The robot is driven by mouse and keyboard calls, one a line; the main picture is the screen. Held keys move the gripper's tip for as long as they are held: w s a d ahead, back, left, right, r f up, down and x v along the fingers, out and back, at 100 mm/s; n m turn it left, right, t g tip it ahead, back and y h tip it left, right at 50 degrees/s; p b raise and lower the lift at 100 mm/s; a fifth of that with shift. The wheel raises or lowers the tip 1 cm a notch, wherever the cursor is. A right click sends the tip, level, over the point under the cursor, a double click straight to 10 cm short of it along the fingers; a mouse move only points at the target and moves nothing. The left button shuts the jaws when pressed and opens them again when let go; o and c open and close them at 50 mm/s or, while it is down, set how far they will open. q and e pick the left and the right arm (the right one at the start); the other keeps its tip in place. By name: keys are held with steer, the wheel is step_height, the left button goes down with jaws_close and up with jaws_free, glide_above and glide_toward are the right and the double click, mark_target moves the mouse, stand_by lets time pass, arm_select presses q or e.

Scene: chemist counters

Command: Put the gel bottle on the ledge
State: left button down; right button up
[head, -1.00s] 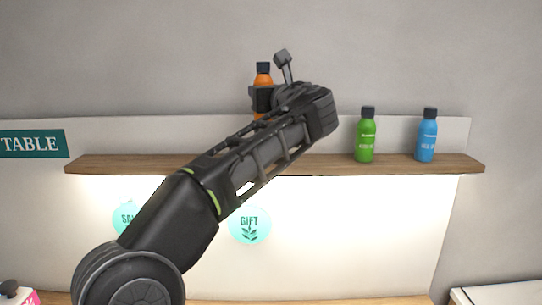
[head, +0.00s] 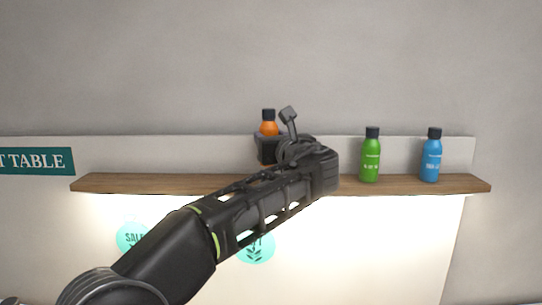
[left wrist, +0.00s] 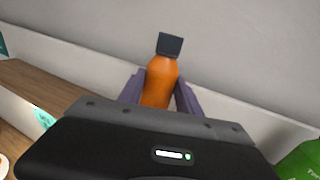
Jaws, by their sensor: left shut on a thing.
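An orange bottle with a dark cap (head: 268,127), which I take as the gel bottle, is upright in my left gripper (head: 266,148). It also shows in the left wrist view (left wrist: 160,82), between the two fingers, with the cap leaning slightly right there. The left gripper is shut on it. The ledge is a brown wooden shelf (head: 130,184) on the wall. The bottle is above the left-middle part of the ledge. Its base is hidden by my gripper and arm, so I cannot tell whether it touches the wood. My right gripper is not in view.
A green bottle (head: 370,160) and a blue bottle (head: 431,160) stand upright on the right part of the ledge. The green one also shows at the lower right of the left wrist view (left wrist: 303,162). The ledge's left part is bare. A pale back panel rises behind it.

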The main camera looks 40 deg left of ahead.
arm_select(q)
steer(key=shift+f, duration=2)
steer(key=c, duration=0.8)
jaws_free()
steer(key=shift+c, duration=0.2)
steer(key=shift+s+d, duration=0.2)
steer(key=shift+d, duration=0.25)
steer(key=b+v, duration=0.1)
steer(key=v, duration=1)
